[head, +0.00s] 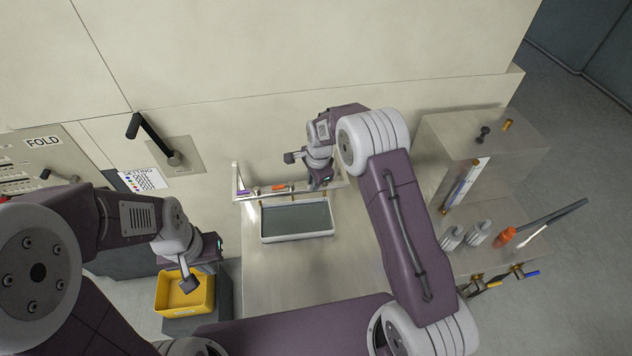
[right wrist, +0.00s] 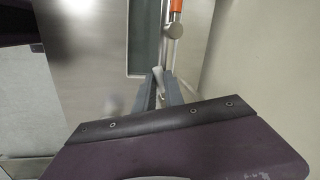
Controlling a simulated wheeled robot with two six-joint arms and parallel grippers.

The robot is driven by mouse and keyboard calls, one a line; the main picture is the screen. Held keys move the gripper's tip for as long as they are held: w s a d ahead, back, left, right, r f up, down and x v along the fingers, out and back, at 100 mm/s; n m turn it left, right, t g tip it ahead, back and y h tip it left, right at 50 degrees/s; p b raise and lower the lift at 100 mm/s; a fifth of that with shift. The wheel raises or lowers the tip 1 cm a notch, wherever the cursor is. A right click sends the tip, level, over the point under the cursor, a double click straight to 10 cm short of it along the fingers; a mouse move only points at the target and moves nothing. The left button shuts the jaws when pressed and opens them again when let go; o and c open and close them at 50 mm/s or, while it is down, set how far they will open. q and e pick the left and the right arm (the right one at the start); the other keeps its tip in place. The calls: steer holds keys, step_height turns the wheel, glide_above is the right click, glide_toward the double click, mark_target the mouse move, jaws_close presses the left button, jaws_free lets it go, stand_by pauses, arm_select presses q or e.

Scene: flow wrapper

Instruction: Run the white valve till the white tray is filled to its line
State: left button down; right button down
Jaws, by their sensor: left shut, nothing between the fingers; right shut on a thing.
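The white tray (head: 298,237) stands on the steel bench under a pipe with valves; its inside looks dark grey-green, and I cannot make out a fill line or the level. Part of its dark inside (right wrist: 144,35) shows in the right wrist view. My right gripper (head: 319,184) is at the right end of the pipe. In the right wrist view its fingers (right wrist: 158,92) are shut on the small white valve handle (right wrist: 158,75). In the head view that handle is hidden by the gripper. My left gripper (head: 190,284) is shut and empty over a yellow bin.
An orange valve handle (head: 279,187) and a purple one (head: 243,191) sit left along the same pipe. The yellow bin (head: 172,309) stands at the lower left. A black lever (head: 155,138) juts from the wall. Tools and hooks (head: 505,236) lie on the right-hand bench.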

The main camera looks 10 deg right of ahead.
steer(key=shift+w+a+m+b, duration=0.15)
steer(key=shift+w+m, duration=0.15)
steer(key=shift+m, duration=0.5)
steer(key=shift+w+a+m+b, duration=0.15)
steer(key=shift+w+m, duration=0.1)
steer(key=shift+m, duration=0.55)
steer(key=shift+h, duration=0.3)
steer(key=c, duration=1.4)
jaws_free()
steer(key=shift+c, duration=0.2)
steer(key=shift+a, duration=0.15)
